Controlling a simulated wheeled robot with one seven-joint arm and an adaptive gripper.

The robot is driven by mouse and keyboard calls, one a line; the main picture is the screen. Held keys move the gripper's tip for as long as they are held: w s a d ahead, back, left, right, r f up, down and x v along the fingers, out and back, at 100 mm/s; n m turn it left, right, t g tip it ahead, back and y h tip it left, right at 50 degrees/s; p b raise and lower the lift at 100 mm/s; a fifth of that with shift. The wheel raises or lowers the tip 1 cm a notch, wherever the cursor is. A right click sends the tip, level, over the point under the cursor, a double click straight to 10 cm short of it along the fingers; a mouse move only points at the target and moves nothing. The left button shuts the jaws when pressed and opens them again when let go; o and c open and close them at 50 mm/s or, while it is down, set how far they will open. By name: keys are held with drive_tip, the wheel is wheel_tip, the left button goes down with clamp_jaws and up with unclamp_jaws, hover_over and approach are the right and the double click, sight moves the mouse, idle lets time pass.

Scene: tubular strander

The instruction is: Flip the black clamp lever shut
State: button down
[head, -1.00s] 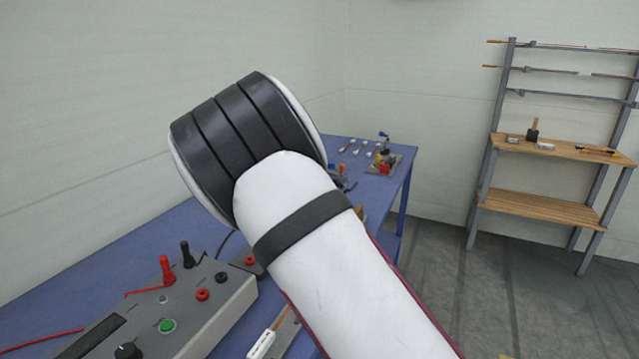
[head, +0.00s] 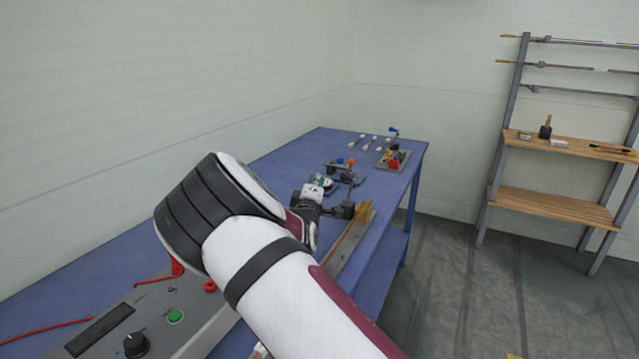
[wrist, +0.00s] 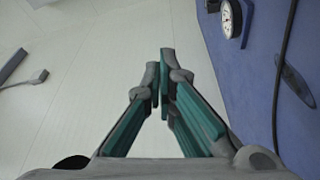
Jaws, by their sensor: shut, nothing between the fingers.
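My gripper (wrist: 163,80) points away from the wrist camera with its teal-lined fingers together and nothing between them. In the head view my gripper (head: 325,182) is small and partly hidden behind my white forearm, above the blue bench. I cannot pick out the black clamp lever with certainty. Small fixtures with coloured knobs (head: 345,164) stand beyond my gripper on the bench, too small to read in detail. No clamp lever shows between or touching the fingertips in the wrist view.
The blue bench (head: 290,160) runs along the wall. A grey control box (head: 190,302) stands at its near end. A plate with a blue-handled device (head: 393,158) lies at the far end. A round gauge (wrist: 231,18) and dark cable (wrist: 284,70) show at the wrist view's right.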

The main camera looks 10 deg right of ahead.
drive_tip(key=w+d, duration=0.4)
drive_tip(key=d, duration=0.1)
drive_tip(key=shift+w+d+f+p, duration=0.15)
drive_tip(key=shift+w+f+p, duration=0.05)
drive_tip(key=shift+w+p, duration=0.25)
drive_tip(key=shift+s+d, duration=0.1)
drive_tip(key=shift+d, duration=0.05)
idle(0.3)
